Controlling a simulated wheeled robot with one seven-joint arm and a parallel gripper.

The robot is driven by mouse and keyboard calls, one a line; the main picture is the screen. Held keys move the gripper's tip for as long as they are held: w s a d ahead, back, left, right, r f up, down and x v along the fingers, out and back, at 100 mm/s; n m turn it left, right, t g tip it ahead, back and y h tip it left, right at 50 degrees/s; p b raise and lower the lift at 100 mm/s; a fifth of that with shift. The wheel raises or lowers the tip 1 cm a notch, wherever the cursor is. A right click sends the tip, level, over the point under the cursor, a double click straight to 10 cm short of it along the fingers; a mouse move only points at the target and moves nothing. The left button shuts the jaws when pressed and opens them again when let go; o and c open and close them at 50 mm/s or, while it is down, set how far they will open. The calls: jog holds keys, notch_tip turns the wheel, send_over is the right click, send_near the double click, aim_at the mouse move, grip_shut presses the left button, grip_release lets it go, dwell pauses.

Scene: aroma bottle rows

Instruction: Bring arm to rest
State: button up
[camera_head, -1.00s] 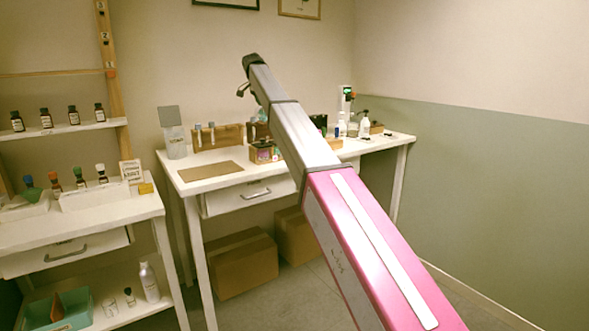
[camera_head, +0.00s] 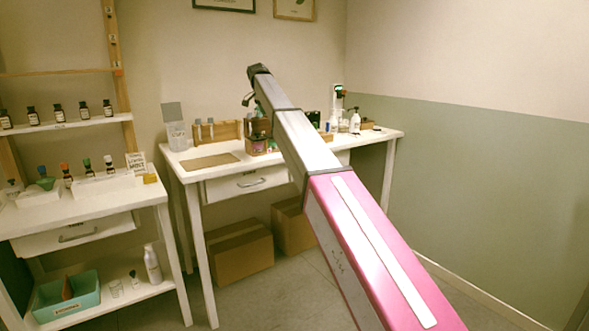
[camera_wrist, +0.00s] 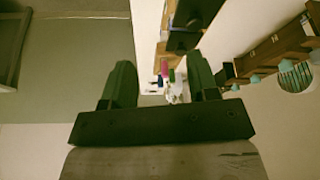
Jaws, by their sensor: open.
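My arm stretches from the lower right up toward the back table in the head view, raised in front of it. My gripper is mostly hidden behind the arm's far end in the head view. In the wrist view my gripper (camera_wrist: 160,88) shows two dark green fingers, spread apart with nothing between them. Small bottles and coloured items (camera_wrist: 168,78) appear beyond the fingers, apart from them.
A white table (camera_head: 300,160) with a drawer stands at the back, holding a wooden rack, a pump bottle (camera_head: 355,121) and a brown mat (camera_head: 209,161). A shelf unit (camera_head: 90,205) with bottle rows is at left. Boxes (camera_head: 239,252) lie under the table. The right floor is clear.

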jog(key=s+d+f+n+g, duration=0.1)
jog(key=s+d+f, duration=0.55)
jog(key=f, duration=0.55)
jog(key=s+d+f+n+y, duration=0.1)
jog(key=s+d+f+n, duration=0.1)
jog(key=s+d+f, duration=0.75)
jog(key=s+d+f+n+g, duration=0.1)
jog(key=s+d+f, duration=0.25)
jog(key=f, duration=1.15)
jog(key=s+d+f+n, duration=0.1)
jog(key=s+d+f, duration=0.2)
jog(key=s+f, duration=0.3)
jog(key=s+d+f+n+y, duration=0.1)
jog(key=s+d+f, duration=0.3)
jog(key=s, duration=0.9)
jog(key=s+d+f+n+g+y, duration=0.1)
jog(key=s+d+f, duration=0.2)
jog(key=s+f, duration=0.4)
jog(key=s, duration=0.3)
jog(key=shift+s+d+f+n, duration=0.2)
jog(key=shift+d+f+n, duration=0.1)
jog(key=shift+f+n, duration=0.1)
